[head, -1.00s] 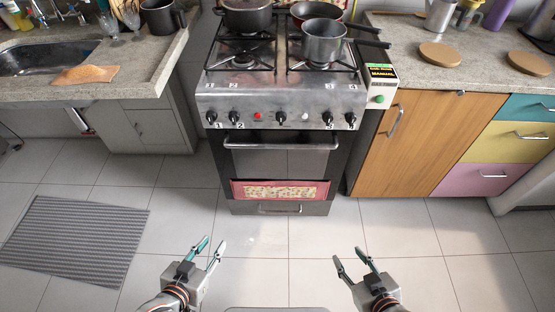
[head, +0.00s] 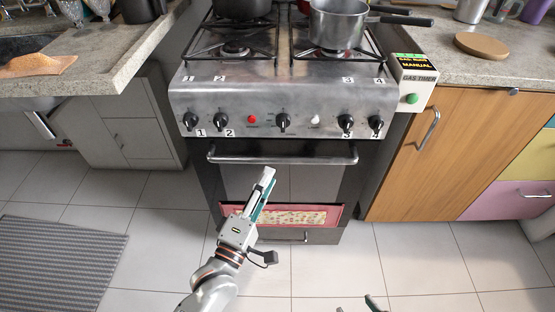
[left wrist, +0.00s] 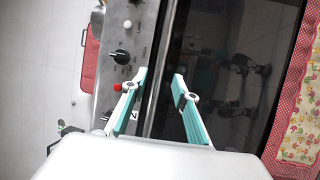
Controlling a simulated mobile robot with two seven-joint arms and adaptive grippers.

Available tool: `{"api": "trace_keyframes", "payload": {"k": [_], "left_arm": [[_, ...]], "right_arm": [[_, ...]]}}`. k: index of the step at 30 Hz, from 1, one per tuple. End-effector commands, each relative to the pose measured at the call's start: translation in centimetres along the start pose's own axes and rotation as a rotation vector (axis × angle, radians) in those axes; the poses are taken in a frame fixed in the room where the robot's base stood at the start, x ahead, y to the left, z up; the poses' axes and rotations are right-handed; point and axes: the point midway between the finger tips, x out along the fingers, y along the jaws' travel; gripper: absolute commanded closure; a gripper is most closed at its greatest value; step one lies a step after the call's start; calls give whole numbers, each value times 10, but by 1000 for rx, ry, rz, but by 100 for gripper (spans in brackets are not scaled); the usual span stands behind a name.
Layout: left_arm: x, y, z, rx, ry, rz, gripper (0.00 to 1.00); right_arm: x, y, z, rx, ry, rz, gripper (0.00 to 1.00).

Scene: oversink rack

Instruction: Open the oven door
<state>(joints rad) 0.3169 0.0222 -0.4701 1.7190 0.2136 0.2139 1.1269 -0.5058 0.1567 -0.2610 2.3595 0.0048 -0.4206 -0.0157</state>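The oven door (head: 315,183) is shut, with dark glass and a patterned red-edged cloth (head: 300,216) across its lower part. Its silver bar handle (head: 310,160) runs along the top. My left gripper (head: 268,178) is in front of the door, its fingertips just below the handle in the head view. In the left wrist view the gripper (left wrist: 160,78) is open, and the handle (left wrist: 160,60) passes between its fingers in the picture. I cannot tell whether they touch it. My right gripper (head: 356,306) shows only two separated fingertips at the bottom edge.
The stove's knob panel (head: 283,100) is directly above the handle, with a pot (head: 338,25) on the burners. A wooden cabinet (head: 455,150) stands to the right and a grey cabinet (head: 125,130) to the left. The tiled floor in front is clear; a grey mat (head: 60,265) lies left.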

Motion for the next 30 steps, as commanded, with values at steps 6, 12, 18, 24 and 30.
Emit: {"api": "trace_keyframes", "payload": {"k": [6, 12, 18, 24, 30], "left_arm": [[33, 0, 0, 1, 1, 0, 71], [58, -2, 0, 2, 1, -3, 71], [69, 0, 0, 4, 1, -2, 71], [70, 1, -1, 5, 1, -1, 71], [69, 1, -1, 5, 1, -1, 100]], "right_arm": [[2, -4, -3, 16, 11, -7, 60], [3, -8, -4, 29, 17, -14, 60], [3, -9, -9, 37, 29, -15, 60], [2, -8, -16, 42, 42, -11, 60], [3, -8, -16, 45, 41, -9, 60]]}}
